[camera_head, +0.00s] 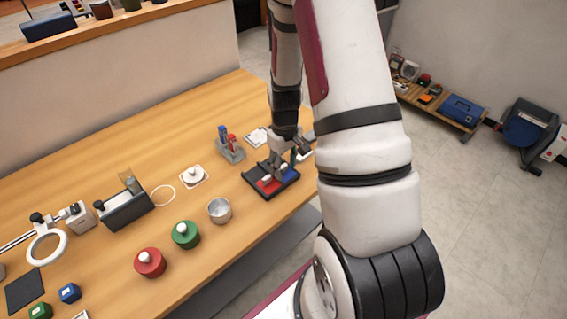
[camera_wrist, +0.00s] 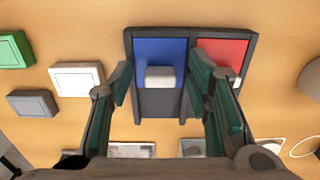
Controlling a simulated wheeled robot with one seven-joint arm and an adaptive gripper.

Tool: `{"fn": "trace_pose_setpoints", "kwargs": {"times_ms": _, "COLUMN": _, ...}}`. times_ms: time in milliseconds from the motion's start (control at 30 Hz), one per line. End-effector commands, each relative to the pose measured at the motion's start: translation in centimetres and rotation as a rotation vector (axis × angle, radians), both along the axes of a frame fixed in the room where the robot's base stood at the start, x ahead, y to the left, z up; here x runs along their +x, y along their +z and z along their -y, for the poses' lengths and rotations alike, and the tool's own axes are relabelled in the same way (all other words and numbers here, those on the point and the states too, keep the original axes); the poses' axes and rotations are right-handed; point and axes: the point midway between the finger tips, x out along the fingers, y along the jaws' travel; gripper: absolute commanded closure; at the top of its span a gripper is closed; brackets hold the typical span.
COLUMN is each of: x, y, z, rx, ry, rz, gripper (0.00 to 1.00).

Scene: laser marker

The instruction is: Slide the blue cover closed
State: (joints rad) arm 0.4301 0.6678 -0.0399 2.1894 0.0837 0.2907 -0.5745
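The blue cover (camera_wrist: 158,48) lies in the left lane of a black tray (camera_wrist: 250,92) in the wrist view, with a white block-shaped handle (camera_wrist: 160,77) at its lower edge. A bare dark stretch of the lane shows below it. The red cover (camera_wrist: 222,50) fills part of the lane to its right, its white handle partly hidden by my finger. My gripper (camera_wrist: 159,75) is open, with one finger on each side of the blue cover's handle and gaps between. In the head view the tray (camera_head: 256,187) sits near the table edge under my gripper (camera_head: 283,160), which partly hides the blue cover (camera_head: 291,176).
A holder with red and blue items (camera_head: 231,150) stands left of the tray in the head view. A metal cup (camera_head: 219,210) and green (camera_head: 186,235) and red (camera_head: 149,262) knobbed pots stand nearer the front. Small boxes (camera_wrist: 77,78) lie left in the wrist view.

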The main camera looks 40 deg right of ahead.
Motion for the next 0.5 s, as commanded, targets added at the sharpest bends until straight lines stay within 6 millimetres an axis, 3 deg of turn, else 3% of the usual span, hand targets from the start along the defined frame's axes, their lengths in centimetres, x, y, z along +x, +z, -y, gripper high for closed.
{"fn": "trace_pose_setpoints", "kwargs": {"times_ms": 267, "x": 0.2, "y": 0.3, "z": 0.0, "rx": -0.001, "ry": 0.001, "rz": 0.004, "gripper": 0.55}}
{"fn": "trace_pose_setpoints", "kwargs": {"times_ms": 500, "x": 0.3, "y": 3.7, "z": 0.1, "rx": -0.004, "ry": 0.001, "rz": 0.008, "gripper": 0.55}}
